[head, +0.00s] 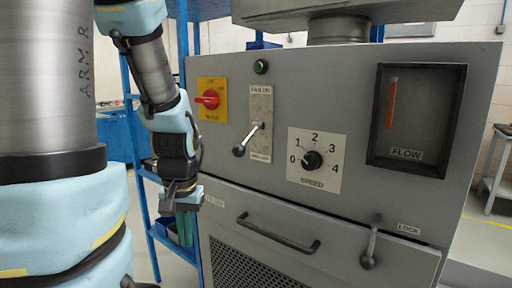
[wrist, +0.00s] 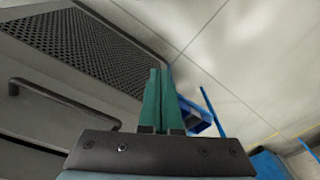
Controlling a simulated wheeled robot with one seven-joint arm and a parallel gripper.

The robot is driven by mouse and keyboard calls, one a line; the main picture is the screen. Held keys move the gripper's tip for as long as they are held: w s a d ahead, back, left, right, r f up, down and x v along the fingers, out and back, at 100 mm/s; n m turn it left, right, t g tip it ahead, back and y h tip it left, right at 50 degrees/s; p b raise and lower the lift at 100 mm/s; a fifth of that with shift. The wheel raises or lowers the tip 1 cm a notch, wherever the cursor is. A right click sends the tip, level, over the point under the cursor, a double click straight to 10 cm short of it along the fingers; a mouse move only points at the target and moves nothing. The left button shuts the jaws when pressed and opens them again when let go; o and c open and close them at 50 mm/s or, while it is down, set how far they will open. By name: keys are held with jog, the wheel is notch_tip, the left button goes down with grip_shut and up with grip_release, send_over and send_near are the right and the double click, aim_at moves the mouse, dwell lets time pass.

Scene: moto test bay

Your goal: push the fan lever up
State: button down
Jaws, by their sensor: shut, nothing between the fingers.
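The fan lever (head: 246,140) is a short metal arm with a dark ball knob on a light plate marked FAN ON at its top. It tilts down and to the left, with the knob at its lower end. My gripper (head: 184,232) hangs left of the lever and below it, in front of the cabinet's left edge, pointing down. In the wrist view its green fingers (wrist: 161,98) are shut with nothing between them. The lever does not show in the wrist view.
The grey cabinet (head: 340,90) carries a red rotary switch (head: 210,99), a speed dial (head: 312,160), a flow gauge (head: 418,118), a drawer handle (head: 278,234) and a lock lever (head: 371,245). A blue shelf rack (head: 134,150) stands behind my arm at left. Open floor lies below my gripper.

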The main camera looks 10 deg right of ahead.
jog(key=d+r+m+y, duration=0.2)
jog(key=d+m+y, duration=0.1)
jog(key=d+m, duration=0.3)
jog(key=m+t+y+p, duration=0.1)
jog(key=m+t+y, duration=0.2)
jog(key=m+t, duration=0.95)
send_near(248, 139)
jog(key=d+f+m+g, duration=0.2)
jog(key=d+f, duration=0.1)
jog(key=shift+s+d+f, duration=0.1)
jog(key=shift+d, duration=0.1)
jog(key=shift+a, duration=0.1)
jog(key=w+a+p, duration=0.4)
jog(key=w+a, duration=0.2)
jog(key=w, duration=0.1)
jog(key=shift+w+f, duration=0.15)
jog(key=shift+f, duration=0.35)
jog(key=shift+r+m+g+p, duration=0.15)
jog(key=shift+m+g+p, duration=0.1)
jog(key=shift+p, duration=0.25)
